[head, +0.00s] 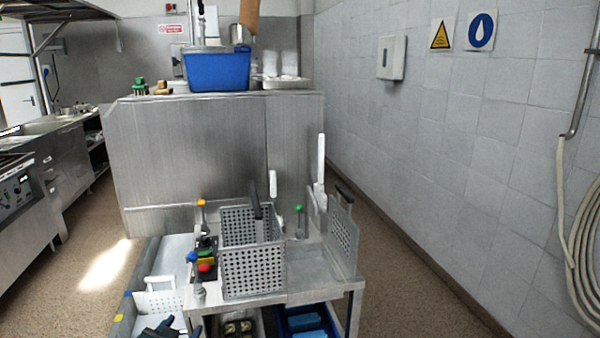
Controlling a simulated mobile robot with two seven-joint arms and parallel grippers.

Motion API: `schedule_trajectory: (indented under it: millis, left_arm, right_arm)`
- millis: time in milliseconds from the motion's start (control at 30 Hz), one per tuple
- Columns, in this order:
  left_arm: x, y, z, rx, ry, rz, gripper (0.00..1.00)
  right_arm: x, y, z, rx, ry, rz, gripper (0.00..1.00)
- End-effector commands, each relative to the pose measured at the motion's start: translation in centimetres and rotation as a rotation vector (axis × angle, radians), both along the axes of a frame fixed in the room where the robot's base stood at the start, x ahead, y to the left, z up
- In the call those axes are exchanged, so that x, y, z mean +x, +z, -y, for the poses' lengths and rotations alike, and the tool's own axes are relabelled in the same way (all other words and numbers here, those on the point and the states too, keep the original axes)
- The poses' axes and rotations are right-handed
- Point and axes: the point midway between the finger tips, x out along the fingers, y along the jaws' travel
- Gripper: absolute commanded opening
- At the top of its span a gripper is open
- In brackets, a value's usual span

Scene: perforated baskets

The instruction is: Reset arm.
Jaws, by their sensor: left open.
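My left gripper (164,327) shows as a dark shape at the bottom edge, left of centre, with its jaws open. It is in front of a white perforated basket (168,301) in the low area at the left; I cannot tell whether they touch. A grey perforated basket (252,268) with a dark handle stands upright on the steel table. A second perforated grey panel or basket (343,238) with a dark handle stands at the table's right end. I see nothing held in the left gripper. My right gripper is not in view.
The steel table (318,288) carries knobs with orange, blue and green tops. Blue items lie in a bin (302,320) below. A tall steel unit (185,155) behind bears a blue tub (217,70). A tiled wall stands right; floor is free between.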

Motion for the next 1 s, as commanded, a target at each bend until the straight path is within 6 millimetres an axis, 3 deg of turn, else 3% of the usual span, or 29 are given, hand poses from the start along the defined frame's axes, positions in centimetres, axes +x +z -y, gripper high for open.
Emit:
schedule_trajectory:
  millis: [33,200,300,433,600,1000]
  left_arm:
    - [-3.2,-2.6,1.7,-0.023,-0.024,-0.048,0.52]
    - [-13.7,-7.7,6.7,-0.105,-0.082,-0.181,0.52]
    - [-19.1,-9.1,8.9,-0.157,-0.1,-0.248,0.52]
    - [-24.2,-9.6,10.6,-0.207,-0.107,-0.311,0.52]
    - [-27.0,-9.6,11.6,-0.237,-0.109,-0.346,0.52]
    - [-27.2,-9.6,11.6,-0.239,-0.109,-0.35,0.52]
  right_arm:
    - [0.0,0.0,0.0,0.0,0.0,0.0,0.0]
    - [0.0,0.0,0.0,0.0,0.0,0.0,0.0]
    - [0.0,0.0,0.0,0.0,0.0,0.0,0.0]
    - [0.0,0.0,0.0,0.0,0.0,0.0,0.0]
    - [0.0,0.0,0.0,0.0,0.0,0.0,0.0]
    - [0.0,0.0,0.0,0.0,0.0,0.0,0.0]
